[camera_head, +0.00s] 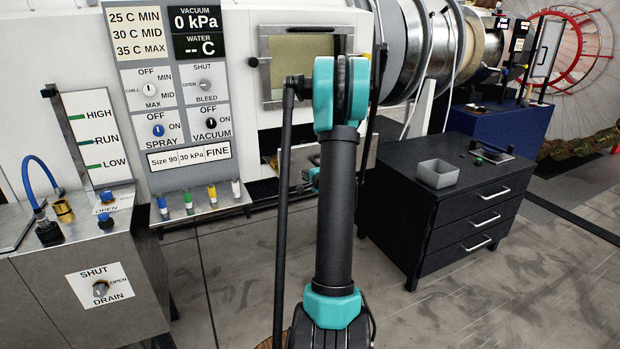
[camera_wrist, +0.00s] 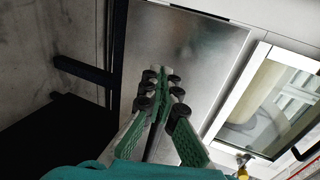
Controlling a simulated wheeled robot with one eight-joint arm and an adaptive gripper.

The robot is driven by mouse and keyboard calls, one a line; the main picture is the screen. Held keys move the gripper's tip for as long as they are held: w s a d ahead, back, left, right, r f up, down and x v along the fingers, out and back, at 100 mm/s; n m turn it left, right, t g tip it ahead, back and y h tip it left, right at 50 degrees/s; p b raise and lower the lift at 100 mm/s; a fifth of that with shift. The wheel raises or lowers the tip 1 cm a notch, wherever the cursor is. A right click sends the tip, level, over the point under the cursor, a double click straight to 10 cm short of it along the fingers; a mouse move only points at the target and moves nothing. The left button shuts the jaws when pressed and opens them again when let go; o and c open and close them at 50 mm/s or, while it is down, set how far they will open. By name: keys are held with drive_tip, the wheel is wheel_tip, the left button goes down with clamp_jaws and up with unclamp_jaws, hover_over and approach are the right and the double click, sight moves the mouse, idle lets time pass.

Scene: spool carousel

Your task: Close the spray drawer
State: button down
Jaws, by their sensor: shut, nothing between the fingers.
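A bare metal panel (camera_wrist: 190,45), which looks like the front of the spray drawer, fills the middle of the wrist view. In the head view, a metal piece (camera_head: 364,157) shows below the window, mostly hidden by my arm; I cannot tell how far out the drawer stands. My gripper (camera_wrist: 164,76) is shut and empty, its fingertips in front of the panel. I cannot tell whether they touch it. In the head view the gripper is almost wholly hidden behind my arm.
A framed window (camera_head: 300,62) is in the white machine wall above the panel. A control panel (camera_head: 180,100) and a shelf with coloured fittings (camera_head: 205,207) are to the left. A black drawer cabinet (camera_head: 420,200) with a grey bin (camera_head: 437,175) stands right. The floor between is clear.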

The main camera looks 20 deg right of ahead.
sight(297, 169)
drive_tip(key=x, duration=0.3)
drive_tip(key=r+x, duration=0.1)
drive_tip(key=shift+w+f, duration=0.15)
drive_tip(key=shift+w, duration=0.7)
drive_tip(key=shift+w, duration=0.1)
drive_tip(key=w, duration=2.4)
drive_tip(key=shift+w, duration=0.1)
